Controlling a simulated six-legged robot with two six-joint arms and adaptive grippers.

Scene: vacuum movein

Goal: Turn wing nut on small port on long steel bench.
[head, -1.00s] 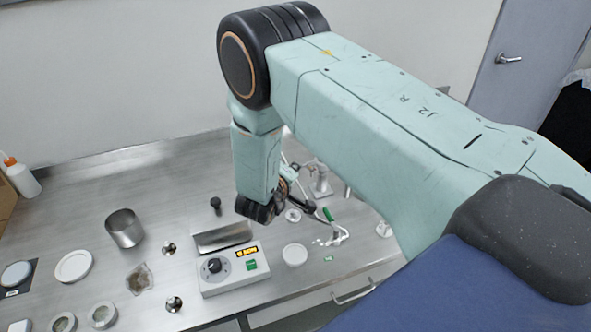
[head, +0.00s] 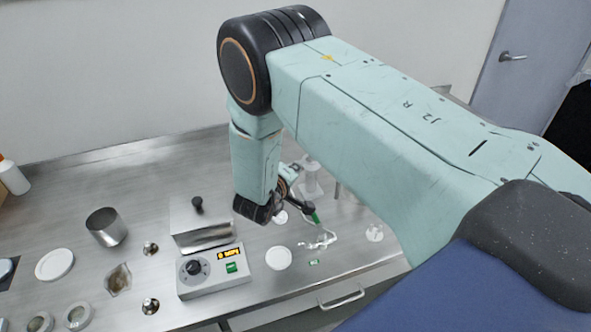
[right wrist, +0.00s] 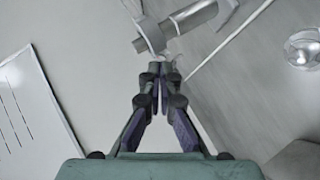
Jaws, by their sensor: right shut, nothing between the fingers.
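The long steel bench (head: 150,180) runs along the wall. A pale, upright metal fitting (head: 311,178), which looks like the small port, stands on it behind my right forearm, partly hidden. My right gripper (head: 312,211) is beside it, small and partly covered by my own wrist. In the right wrist view, my right gripper (right wrist: 160,72) has its fingers together and empty. Its tips are right at the lower end of a metal tube fitting (right wrist: 178,22); I cannot tell whether they touch. The wing nut cannot be made out clearly. My left gripper is out of view.
A control box (head: 212,272) with a dial and a lidded bath (head: 197,222) stand left of my right wrist. A steel beaker (head: 107,228) and a white dish (head: 55,265) are further left. White tangled pieces (head: 320,240) lie near the front edge.

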